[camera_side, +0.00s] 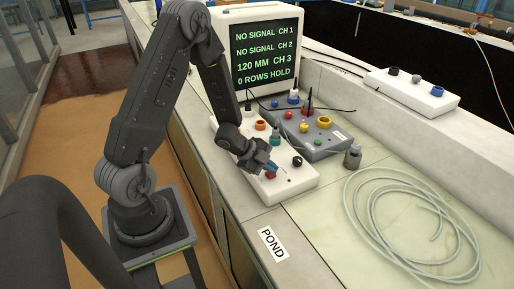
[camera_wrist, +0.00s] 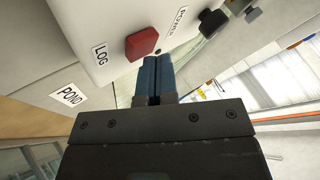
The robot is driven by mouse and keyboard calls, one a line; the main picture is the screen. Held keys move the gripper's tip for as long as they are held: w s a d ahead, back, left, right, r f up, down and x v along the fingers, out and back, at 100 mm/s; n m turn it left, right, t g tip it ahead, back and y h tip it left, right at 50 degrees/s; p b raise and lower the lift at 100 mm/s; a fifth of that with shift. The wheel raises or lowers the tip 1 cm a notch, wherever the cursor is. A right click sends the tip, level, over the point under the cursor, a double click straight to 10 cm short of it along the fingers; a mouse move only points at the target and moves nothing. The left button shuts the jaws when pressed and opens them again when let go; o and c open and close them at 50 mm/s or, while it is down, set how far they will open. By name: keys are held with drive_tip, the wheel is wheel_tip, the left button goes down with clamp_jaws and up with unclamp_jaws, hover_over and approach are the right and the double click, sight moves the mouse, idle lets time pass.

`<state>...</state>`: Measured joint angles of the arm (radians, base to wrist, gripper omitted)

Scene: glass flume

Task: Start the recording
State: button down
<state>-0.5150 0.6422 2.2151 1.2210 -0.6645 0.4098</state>
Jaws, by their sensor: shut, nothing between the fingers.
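A red square button (camera_wrist: 143,42) with a LOG label (camera_wrist: 100,53) is on a white control box (camera_side: 300,184). In the side view the red button (camera_side: 270,175) shows partly behind my fingertips. My gripper (camera_side: 272,166) is low over the box, its blue fingers shut and empty. In the wrist view the fingertips (camera_wrist: 157,60) are just beside the button; I cannot tell whether they touch it. A monitor (camera_side: 266,55) reads NO SIGNAL for CH 1 and CH 2, 120 MM CH 3 and 0 ROWS HOLD.
A black knob (camera_side: 297,161) is near the button, by a POWER label (camera_wrist: 178,18). A grey box (camera_side: 318,141) with coloured sockets and leads stands behind. Coiled clear tubing (camera_side: 410,225) lies at right. A POND label (camera_side: 272,243) is in front. Another white box (camera_side: 410,90) is at back right.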

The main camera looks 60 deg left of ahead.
sight(270, 175)
drive_tip(key=shift+f, duration=0.25)
drive_tip(key=shift+r, duration=1)
wheel_tip(270, 175, up, 6)
idle(0.5)
idle(0.5)
